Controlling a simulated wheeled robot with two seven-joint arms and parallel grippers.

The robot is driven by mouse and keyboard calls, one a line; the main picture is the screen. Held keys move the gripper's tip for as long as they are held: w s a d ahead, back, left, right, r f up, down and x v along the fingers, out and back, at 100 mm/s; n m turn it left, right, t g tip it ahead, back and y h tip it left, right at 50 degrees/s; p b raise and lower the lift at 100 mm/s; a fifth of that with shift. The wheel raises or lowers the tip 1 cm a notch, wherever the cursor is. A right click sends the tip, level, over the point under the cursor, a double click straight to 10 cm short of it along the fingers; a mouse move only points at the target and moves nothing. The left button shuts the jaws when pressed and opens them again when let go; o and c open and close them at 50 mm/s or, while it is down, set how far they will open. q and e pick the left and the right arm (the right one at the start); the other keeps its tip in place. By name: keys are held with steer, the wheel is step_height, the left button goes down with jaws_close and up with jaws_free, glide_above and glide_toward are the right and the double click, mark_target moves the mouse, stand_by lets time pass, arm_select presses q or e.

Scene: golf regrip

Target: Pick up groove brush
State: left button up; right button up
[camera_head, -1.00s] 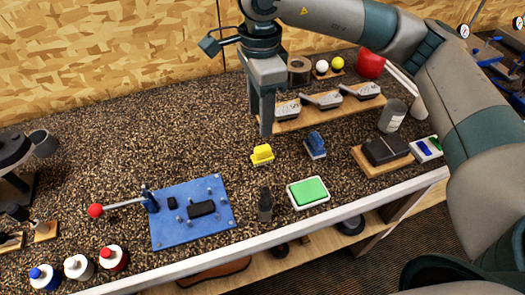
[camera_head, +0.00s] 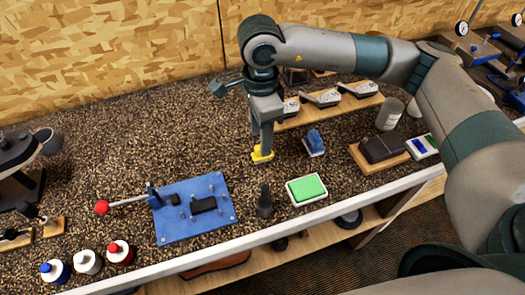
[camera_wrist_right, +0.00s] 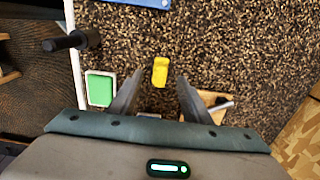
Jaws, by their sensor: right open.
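A small yellow brush-like item (camera_head: 262,154), which I take for the groove brush, rests on the speckled bench top. In the right wrist view the yellow item (camera_wrist_right: 160,72) lies just beyond the fingertips, in line with the gap between them. My right gripper (camera_head: 265,148) points down directly over it, its fingers covering part of it in the head view. In the wrist view the right gripper (camera_wrist_right: 159,82) is open with nothing held. Whether the fingers touch the item cannot be told. My left gripper is not in view.
A blue brush-like item (camera_head: 314,142) stands to the right. A green pad (camera_head: 306,189) and a dark upright holder (camera_head: 265,203) are nearer the front edge. A blue plate fixture (camera_head: 196,222) lies left. A wooden rack (camera_head: 345,108) with club heads stands behind.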

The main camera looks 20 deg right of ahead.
steer(key=shift+d+f+p, duration=0.15)
steer(key=shift+f+p, duration=0.45)
step_height(320, 180, down, 3)
steer(key=shift+d+r+p, duration=0.1)
steer(key=shift+p, duration=0.65)
steer(key=shift+w+f, duration=0.1)
steer(key=shift+f, duration=0.35)
steer(key=shift+c, duration=0.4)
jaws_close()
steer(key=shift+r, duration=0.15)
